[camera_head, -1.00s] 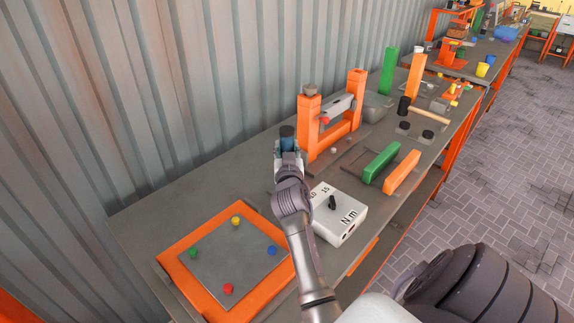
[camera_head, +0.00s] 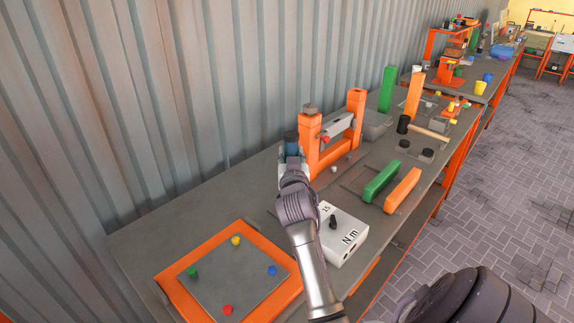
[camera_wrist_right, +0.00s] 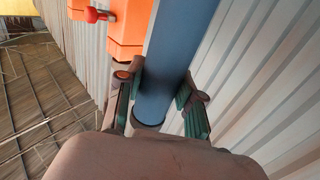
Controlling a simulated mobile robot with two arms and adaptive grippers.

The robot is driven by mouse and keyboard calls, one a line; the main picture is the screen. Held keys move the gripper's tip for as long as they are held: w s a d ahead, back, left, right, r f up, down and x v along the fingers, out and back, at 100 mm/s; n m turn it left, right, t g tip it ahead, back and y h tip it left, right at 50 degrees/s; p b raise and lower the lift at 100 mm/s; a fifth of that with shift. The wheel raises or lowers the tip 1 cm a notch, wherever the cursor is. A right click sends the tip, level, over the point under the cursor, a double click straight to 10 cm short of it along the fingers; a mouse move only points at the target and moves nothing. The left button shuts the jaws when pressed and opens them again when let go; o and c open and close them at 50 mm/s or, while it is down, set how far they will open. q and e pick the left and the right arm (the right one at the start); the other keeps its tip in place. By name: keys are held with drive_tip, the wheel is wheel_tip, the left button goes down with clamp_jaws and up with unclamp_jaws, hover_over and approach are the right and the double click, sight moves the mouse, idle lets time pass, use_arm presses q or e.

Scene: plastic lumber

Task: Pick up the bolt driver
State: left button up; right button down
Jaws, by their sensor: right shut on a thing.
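The bolt driver is a blue cylinder with a dark top. In the head view (camera_head: 291,137) it stands upright just left of the orange two-post stand (camera_head: 326,155). In the right wrist view the bolt driver (camera_wrist_right: 180,45) fills the middle as a long blue shaft with a dark ring at its near end. My right gripper (camera_wrist_right: 162,92) has a finger on either side of the shaft and is shut on it. In the head view my right gripper (camera_head: 291,156) covers the driver's lower part, so whether it touches the bench is hidden. My left gripper is not in view.
A white torque box (camera_head: 348,248) sits right of my arm on the grey bench (camera_head: 150,235). An orange-framed board (camera_head: 185,306) with coloured knobs lies in front. Green (camera_head: 381,181) and orange (camera_head: 403,190) bars lie to the right. A corrugated wall (camera_head: 200,90) stands close behind.

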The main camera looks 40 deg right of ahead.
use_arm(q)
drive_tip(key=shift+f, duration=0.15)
use_arm(e)
drive_tip(key=s+d+r, duration=0.3)
drive_tip(key=s+r, duration=0.3)
drive_tip(key=s, duration=0.4)
drive_tip(key=shift+d+r, duration=0.15)
